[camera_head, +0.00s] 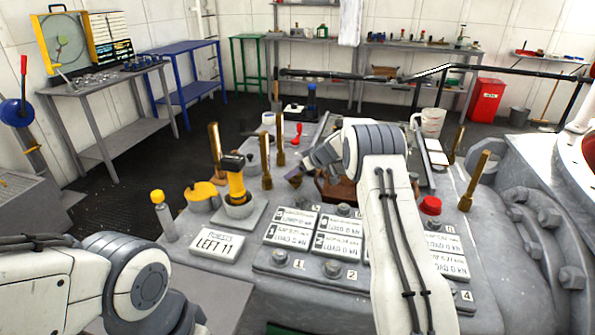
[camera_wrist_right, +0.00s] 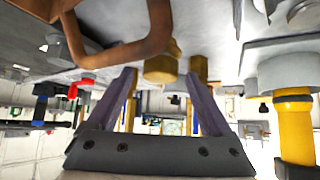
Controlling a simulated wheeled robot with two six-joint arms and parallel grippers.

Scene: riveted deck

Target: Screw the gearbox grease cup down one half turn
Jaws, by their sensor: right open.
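My right gripper (camera_head: 293,180) reaches in over the deck, left of the white and grey wrist, its purple-grey fingertips pointing left. In the right wrist view, which looks upside down, the gripper (camera_wrist_right: 162,80) is open, with two fingers apart. A short brass cup-like fitting (camera_wrist_right: 160,69) shows beyond and between the fingertips, with no visible contact; it looks like the grease cup, but I cannot be sure. I cannot make it out in the head view. My left arm shows at lower left; its gripper is out of frame.
Tall brass posts (camera_head: 265,160) stand left of the right gripper. A brown bent handle (camera_wrist_right: 122,52) is close by the fingers. Label plates (camera_head: 339,237) cover the front deck.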

